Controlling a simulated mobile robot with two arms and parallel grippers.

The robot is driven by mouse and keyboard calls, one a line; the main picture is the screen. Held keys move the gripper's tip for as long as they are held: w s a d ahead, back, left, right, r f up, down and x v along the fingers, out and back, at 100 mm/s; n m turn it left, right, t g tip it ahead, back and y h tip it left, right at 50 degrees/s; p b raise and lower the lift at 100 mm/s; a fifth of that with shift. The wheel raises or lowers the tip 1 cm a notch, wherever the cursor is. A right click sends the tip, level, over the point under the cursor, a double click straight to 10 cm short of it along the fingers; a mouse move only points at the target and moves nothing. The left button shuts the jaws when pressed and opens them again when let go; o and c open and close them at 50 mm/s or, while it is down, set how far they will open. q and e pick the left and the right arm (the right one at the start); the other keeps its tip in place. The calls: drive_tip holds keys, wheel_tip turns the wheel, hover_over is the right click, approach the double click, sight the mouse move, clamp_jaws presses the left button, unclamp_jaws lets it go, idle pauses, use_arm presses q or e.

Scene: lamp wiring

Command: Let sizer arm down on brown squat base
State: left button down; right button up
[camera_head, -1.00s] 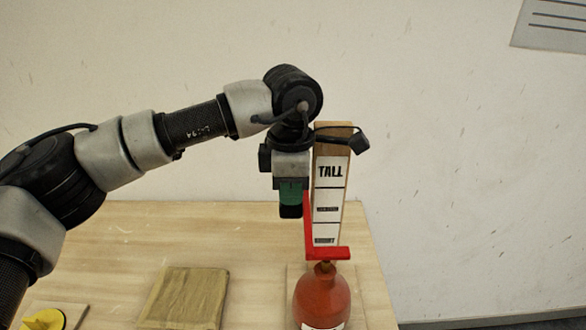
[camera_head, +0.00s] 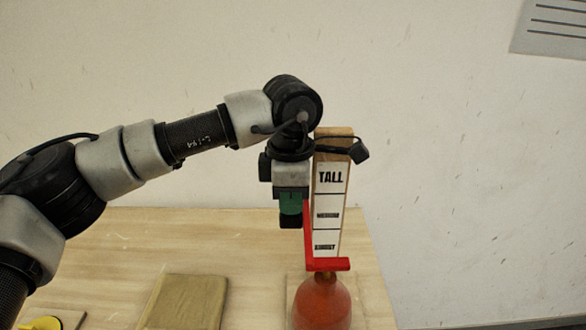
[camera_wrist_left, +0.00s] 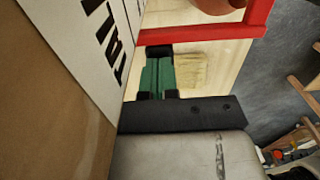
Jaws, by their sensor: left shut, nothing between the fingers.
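The sizer is a wooden post (camera_head: 333,190) with a white scale marked TALL at the top and smaller labels below. Its red L-shaped arm (camera_head: 328,265) has an upright beside the post and a flat bar low down, over the neck of the rounded reddish-brown base (camera_head: 322,305). I cannot tell whether bar and neck touch. My left gripper (camera_head: 290,222) is shut and empty, pointing down left of the red upright. In the wrist view its green fingers (camera_wrist_left: 158,75) end close to the red arm (camera_wrist_left: 205,37). My right gripper is not in view.
A flat wooden board (camera_head: 185,302) lies on the table (camera_head: 110,250) left of the base. A yellow piece (camera_head: 47,323) sits at the lower left. The table between my arm and the back wall is clear.

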use_arm(q)
wheel_tip(320, 180, up, 16)
drive_tip(key=p, duration=1)
drive_tip(key=shift+r, duration=0.2)
